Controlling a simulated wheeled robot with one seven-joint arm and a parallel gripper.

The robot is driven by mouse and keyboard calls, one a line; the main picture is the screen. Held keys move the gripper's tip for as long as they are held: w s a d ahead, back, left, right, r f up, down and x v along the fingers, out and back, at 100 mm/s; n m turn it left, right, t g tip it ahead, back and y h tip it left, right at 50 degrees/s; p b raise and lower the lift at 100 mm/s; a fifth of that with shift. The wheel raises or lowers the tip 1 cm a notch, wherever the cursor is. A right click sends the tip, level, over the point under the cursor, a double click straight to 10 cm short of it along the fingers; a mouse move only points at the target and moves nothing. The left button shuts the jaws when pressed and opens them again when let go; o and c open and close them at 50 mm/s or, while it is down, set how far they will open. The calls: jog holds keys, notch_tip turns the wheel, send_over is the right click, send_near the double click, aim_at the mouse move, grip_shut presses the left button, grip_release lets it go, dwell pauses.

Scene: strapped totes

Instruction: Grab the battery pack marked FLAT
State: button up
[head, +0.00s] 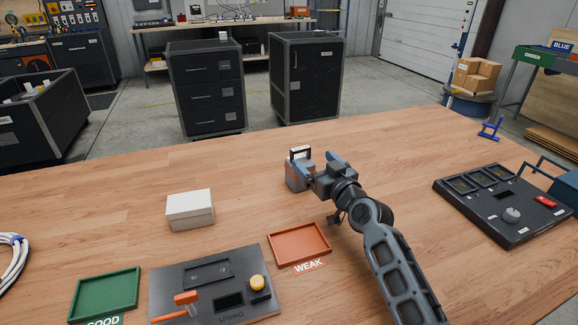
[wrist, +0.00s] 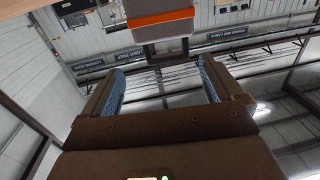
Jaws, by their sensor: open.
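A grey battery pack (head: 296,177) with an orange band and a black-framed handle or tag on top stands on the wooden table, left of my gripper. I cannot read any FLAT marking on it. My gripper (head: 321,172) is open beside the pack, with its fingers pointing toward it. In the wrist view the two blue-padded fingers (wrist: 163,82) are spread with nothing between them. The pack's grey body and orange band (wrist: 160,20) show at the top of that view, beyond the fingertips. Whether a finger touches it is hard to tell.
An orange WEAK tray (head: 300,259), a green GOOD tray (head: 106,294), a grey SPRING tester panel (head: 190,275) and a white box (head: 190,209) occupy the near left. A dark control panel (head: 480,217) lies at right. The table behind the pack is clear.

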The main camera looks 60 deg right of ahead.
aim_at(297, 157)
jog(key=shift+x, duration=1.75)
jog(key=x, duration=0.5)
jog(key=shift+w+a+f, duration=0.15)
jog(key=shift+w+a, duration=0.05)
jog(key=shift+a, duration=0.15)
jog(key=shift+c, duration=0.4)
grip_shut()
